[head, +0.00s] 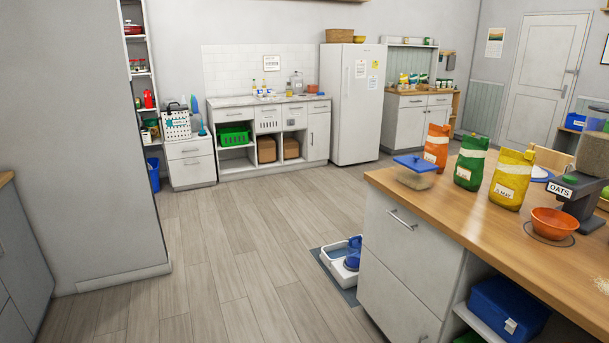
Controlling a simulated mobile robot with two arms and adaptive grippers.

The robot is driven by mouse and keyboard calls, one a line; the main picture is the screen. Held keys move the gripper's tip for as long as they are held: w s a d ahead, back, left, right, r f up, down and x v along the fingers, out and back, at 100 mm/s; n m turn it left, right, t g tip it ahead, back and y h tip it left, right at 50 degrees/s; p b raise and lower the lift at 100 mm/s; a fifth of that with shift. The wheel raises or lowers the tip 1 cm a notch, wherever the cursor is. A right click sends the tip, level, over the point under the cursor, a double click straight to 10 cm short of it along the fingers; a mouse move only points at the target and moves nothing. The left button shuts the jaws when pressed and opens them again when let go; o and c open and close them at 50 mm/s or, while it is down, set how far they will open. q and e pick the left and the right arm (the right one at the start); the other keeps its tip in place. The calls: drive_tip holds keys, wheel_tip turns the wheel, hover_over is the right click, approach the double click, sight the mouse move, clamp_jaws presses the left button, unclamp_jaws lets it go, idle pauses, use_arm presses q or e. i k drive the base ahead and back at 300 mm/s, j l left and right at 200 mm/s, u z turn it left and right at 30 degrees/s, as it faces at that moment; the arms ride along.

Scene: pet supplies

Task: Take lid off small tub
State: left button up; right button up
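A small clear tub (414,180) stands near the left corner of the wooden counter at the right. Its blue lid (416,163) sits on top and overhangs the tub's sides; whether it is pressed down tight is too small to tell. The tub seems to hold something pale. Neither of my grippers is in the head view.
Orange (436,146), green (470,163) and yellow (510,178) bags stand behind and right of the tub on the counter (480,217). An oats dispenser (580,185) and an orange bowl (553,223) are farther right. A white tray (343,262) lies by the counter's base. Open floor (235,240) is at left.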

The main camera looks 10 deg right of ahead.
sight(419, 165)
drive_tip(key=i+z, duration=0.1)
drive_tip(key=i, duration=0.85)
drive_tip(key=i+j+z, duration=0.1)
drive_tip(key=i, duration=0.9)
drive_tip(key=j, duration=0.1)
